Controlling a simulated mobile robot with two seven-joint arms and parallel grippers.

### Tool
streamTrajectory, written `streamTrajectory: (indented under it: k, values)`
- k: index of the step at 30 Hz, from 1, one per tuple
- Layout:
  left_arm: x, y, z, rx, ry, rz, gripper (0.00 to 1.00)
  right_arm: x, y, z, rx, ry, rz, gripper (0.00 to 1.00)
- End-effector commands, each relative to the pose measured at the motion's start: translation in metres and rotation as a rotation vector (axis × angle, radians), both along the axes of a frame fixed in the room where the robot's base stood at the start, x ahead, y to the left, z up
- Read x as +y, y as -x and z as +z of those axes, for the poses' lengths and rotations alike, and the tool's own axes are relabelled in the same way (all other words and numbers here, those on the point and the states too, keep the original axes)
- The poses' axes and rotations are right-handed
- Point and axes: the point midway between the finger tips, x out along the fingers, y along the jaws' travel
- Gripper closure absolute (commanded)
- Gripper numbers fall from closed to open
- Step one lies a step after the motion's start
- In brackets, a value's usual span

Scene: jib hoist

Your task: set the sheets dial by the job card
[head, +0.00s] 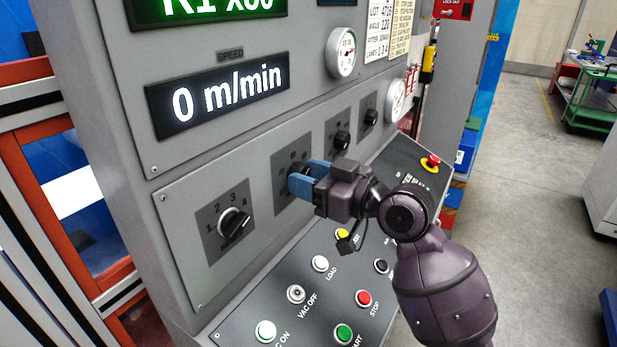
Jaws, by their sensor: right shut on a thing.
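My right gripper (300,180) has its blue fingers shut on a dark dial knob (298,170), the second dial from the left on the grey panel. The fingers cover much of this dial, and its label and setting cannot be read. To its left is a black dial (235,222) marked 1 to 4, its pointer turned toward the 4. Its label is too small to read, so I cannot tell which dial is the sheets dial. A card (379,33) at the top of the panel has lines with LOT, ANGLE, FITTER and LANES. My left gripper is not in view.
Two more dials (342,140) (370,117) are on the right. Below lies a sloped desk with several buttons, including a red stop (364,298) and a green one (343,333). A red emergency button (430,162) is at the right.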

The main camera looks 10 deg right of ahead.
Motion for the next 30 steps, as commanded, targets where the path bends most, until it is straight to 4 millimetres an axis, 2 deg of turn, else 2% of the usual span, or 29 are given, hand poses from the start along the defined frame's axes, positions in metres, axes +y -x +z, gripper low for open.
streamTrajectory:
  k: [14, 30]
  values:
    - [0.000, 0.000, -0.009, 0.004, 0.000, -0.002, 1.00, -0.001, 0.000, -0.002, -0.241, 0.251, 0.002, 0.82]
    - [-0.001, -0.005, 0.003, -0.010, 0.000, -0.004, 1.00, -0.001, 0.000, 0.000, -0.574, 0.583, 0.002, 0.83]
